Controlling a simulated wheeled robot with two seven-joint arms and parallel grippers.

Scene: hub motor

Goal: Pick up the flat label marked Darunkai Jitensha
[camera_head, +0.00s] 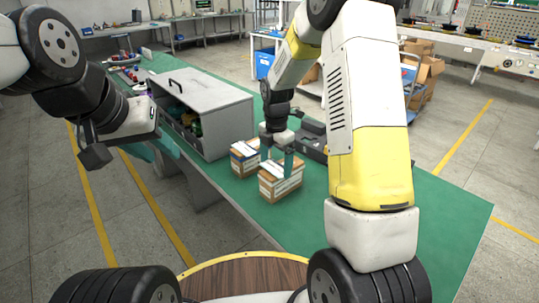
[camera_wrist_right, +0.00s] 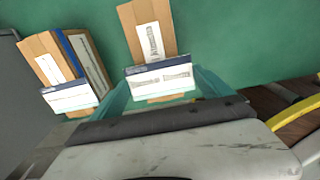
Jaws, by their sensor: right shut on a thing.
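Two small cardboard boxes with white labels stand on the green table, a front box (camera_head: 279,186) and a back box (camera_head: 243,161). My right gripper (camera_head: 277,159) is at the front box, with its teal fingers on either side of it. The back box (camera_wrist_right: 66,62) is to the left there, apart from the fingers. My left gripper (camera_head: 163,147) hangs off the table's left edge; its finger gap is unclear.
A grey open-fronted metal case (camera_head: 205,105) with a handle stands behind the boxes on the left. A dark object (camera_head: 313,140) lies behind the right gripper. The green table (camera_head: 445,215) is clear at the front right.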

